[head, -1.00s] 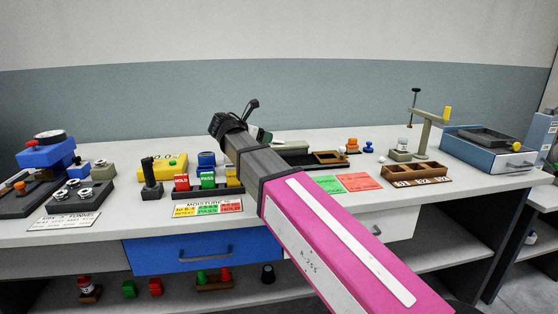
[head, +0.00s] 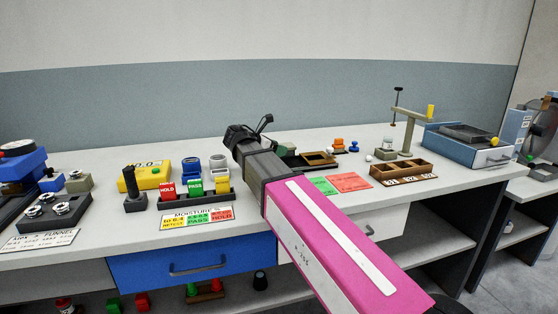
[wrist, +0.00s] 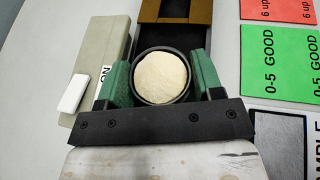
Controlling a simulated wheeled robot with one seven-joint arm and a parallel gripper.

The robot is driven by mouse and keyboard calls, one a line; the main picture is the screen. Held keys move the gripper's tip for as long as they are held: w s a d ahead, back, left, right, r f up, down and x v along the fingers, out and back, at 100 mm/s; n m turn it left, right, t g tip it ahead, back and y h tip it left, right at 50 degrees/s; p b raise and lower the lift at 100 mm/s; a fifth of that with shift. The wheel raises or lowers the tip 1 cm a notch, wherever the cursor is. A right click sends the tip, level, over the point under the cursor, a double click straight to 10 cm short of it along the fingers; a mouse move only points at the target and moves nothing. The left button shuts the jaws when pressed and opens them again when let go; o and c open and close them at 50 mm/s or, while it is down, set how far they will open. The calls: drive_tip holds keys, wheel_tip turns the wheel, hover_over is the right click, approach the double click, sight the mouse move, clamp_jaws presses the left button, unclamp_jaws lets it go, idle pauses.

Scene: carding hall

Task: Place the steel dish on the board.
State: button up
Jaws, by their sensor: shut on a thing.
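My gripper (wrist: 162,78) has green fingers on both sides of a round dish (wrist: 162,77) with a dark rim and a cream filling. It is shut on this dish, which I take to be the steel dish. A dark board (wrist: 180,12) with a brown wooden frame lies just beyond the dish in the wrist view. In the head view the same wooden frame (head: 319,158) shows right of my wrist. My arm hides the dish and most of the gripper there. I cannot tell the gap between dish and surface.
A grey block with a white switch (wrist: 73,93) is close left of the gripper. Green and red cards (head: 350,182) lie to the right. A wooden compartment tray (head: 404,172), a post stand (head: 405,130) and a blue box (head: 465,147) stand further right. Coloured blocks (head: 195,188) stand left.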

drive_tip(key=shift+w+d+f, duration=0.4)
drive_tip(key=shift+w+f, duration=0.15)
drive_tip(key=shift+w, duration=0.1)
drive_tip(key=shift+f, duration=1.85)
drive_tip(key=shift+f, duration=0.15)
drive_tip(key=o, duration=1)
drive_tip(key=shift+c, duration=0.2)
drive_tip(key=shift+s+r, duration=0.1)
drive_tip(key=shift+r, duration=0.1)
drive_tip(key=v, duration=1.2)
drive_tip(key=shift+f, duration=0.1)
